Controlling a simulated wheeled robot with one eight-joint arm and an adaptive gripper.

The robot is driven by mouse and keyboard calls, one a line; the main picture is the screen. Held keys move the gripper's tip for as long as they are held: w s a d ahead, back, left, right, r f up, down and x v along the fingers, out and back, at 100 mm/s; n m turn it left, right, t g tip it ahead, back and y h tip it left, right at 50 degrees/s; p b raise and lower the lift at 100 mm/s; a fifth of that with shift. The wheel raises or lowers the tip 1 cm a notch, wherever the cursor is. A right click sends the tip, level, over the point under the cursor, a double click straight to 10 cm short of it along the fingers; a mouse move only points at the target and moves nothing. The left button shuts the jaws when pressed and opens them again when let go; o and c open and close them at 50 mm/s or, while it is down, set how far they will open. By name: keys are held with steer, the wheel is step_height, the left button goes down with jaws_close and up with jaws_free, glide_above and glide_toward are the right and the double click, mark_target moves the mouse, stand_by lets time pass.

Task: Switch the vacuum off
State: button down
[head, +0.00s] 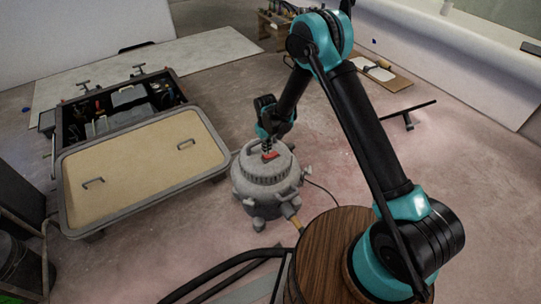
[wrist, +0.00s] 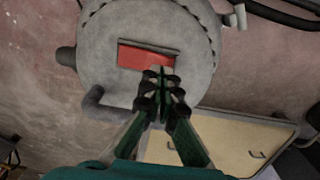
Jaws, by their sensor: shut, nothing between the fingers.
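The vacuum (head: 265,183) is a grey round canister standing on the floor in the middle of the head view. Its round lid (wrist: 120,40) fills the upper part of the wrist view. A red rectangular switch (head: 270,155) sits in a recess on the lid; it also shows in the wrist view (wrist: 145,57). My gripper (head: 267,146) is above the lid, its fingers pointing down.
A large case (head: 222,165) with a tan panel lies to the left, and an open compartment of tools (head: 105,118) is behind it. A hose end and a cable (head: 325,190) come off the vacuum's right side. Open floor (head: 350,155) lies to the right.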

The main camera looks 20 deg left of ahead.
mark_target(267, 156)
steer(key=shift+f, duration=1.25)
stand_by(1.1)
steer(key=shift+r, duration=3.5)
